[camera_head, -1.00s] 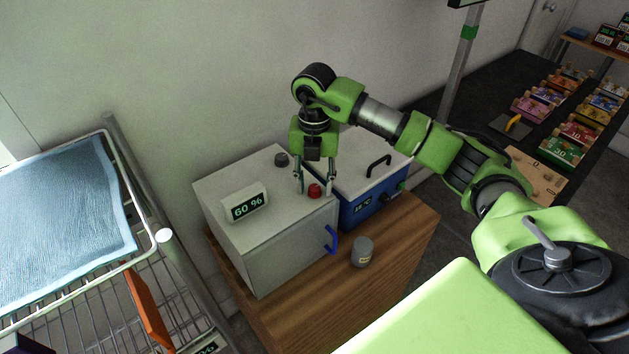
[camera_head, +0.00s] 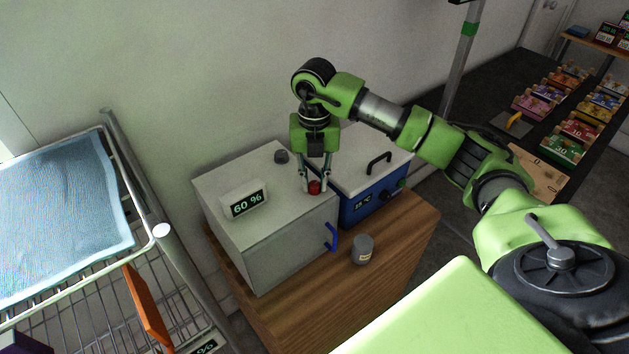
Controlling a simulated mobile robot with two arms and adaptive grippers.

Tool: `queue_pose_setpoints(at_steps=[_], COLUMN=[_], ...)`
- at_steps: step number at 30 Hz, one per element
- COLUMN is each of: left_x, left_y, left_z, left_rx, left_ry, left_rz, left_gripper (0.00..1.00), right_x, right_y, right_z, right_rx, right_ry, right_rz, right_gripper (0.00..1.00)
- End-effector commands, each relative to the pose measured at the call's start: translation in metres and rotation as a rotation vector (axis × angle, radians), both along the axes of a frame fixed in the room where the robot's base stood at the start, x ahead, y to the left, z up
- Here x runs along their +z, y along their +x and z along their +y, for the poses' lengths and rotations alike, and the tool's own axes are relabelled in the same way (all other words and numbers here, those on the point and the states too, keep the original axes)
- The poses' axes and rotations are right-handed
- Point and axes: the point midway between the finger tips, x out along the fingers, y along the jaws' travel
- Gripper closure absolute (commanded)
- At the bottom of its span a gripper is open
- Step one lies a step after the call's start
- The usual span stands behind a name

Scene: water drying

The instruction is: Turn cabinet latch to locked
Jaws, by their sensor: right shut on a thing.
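A white cabinet (camera_head: 285,254) with a grey front stands on a wooden stand. A red knob (camera_head: 314,187) sits on its top near the right front corner; I take it to be the latch. My right gripper (camera_head: 315,188) points straight down and is shut on the red knob, one finger on each side. A blue handle (camera_head: 331,237) is on the cabinet's front, which looks closed. A display (camera_head: 244,203) reading 60 % and a dark grey knob (camera_head: 281,156) are also on the top. My left gripper is not in view.
A blue box (camera_head: 372,203) with a white lid and black handle stands close to the cabinet's right. A small grey jar (camera_head: 362,249) stands on the wooden stand (camera_head: 400,237) in front. A wire rack (camera_head: 160,262) with a blue cloth is at the left.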

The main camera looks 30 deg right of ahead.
Motion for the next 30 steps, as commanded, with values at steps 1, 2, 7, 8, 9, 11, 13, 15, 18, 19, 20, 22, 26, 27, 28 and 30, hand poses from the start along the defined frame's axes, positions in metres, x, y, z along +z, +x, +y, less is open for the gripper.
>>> queue_pose_setpoints(at_steps=[1,2,7,8,9,11,13,15,18,19,20,22,26,27,28,30], left_x=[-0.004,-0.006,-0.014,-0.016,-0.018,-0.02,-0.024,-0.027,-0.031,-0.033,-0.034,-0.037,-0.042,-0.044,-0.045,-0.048], left_y=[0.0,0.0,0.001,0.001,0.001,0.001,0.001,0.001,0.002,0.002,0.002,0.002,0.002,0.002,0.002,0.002], left_z=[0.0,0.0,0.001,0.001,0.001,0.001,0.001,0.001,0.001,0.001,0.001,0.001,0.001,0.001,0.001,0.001], left_rx=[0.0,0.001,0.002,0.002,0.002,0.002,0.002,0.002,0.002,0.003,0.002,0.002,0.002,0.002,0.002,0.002], left_ry=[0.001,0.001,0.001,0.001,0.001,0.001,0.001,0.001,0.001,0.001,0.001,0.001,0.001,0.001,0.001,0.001], left_rz=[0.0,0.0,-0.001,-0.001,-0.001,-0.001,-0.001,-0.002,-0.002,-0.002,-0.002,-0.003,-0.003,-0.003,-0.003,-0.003], left_gripper=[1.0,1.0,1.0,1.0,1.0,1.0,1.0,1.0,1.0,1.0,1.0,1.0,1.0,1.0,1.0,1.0], right_x=[-0.001,-0.001,-0.002,-0.002,-0.001,-0.001,-0.001,-0.001,-0.001,-0.001,-0.001,-0.001,0.0,0.0,-0.001,-0.001], right_y=[0.001,0.001,0.001,0.001,0.001,0.001,0.001,0.001,0.001,0.001,0.001,0.001,0.001,0.001,0.001,0.001], right_z=[0.0,0.0,0.0,0.0,-0.001,0.0,0.0,0.0,0.0,0.0,0.0,0.0,0.0,0.0,0.0,0.001], right_rx=[0.034,0.059,0.214,0.243,0.281,0.338,0.405,0.472,0.567,0.596,0.624,0.691,0.813,0.851,0.88,0.946], right_ry=[0.0,-0.001,0.0,0.0,-0.001,-0.001,0.0,-0.001,-0.001,-0.001,-0.001,0.0,-0.001,-0.001,-0.001,-0.001], right_rz=[-0.002,-0.002,-0.002,-0.002,-0.004,-0.004,-0.003,-0.004,-0.004,-0.004,-0.004,-0.003,-0.005,-0.005,-0.004,-0.004], right_gripper=[1.0,1.0,1.0,1.0,1.0,1.0,1.0,1.0,1.0,1.0,1.0,1.0,1.0,1.0,1.0,1.0])
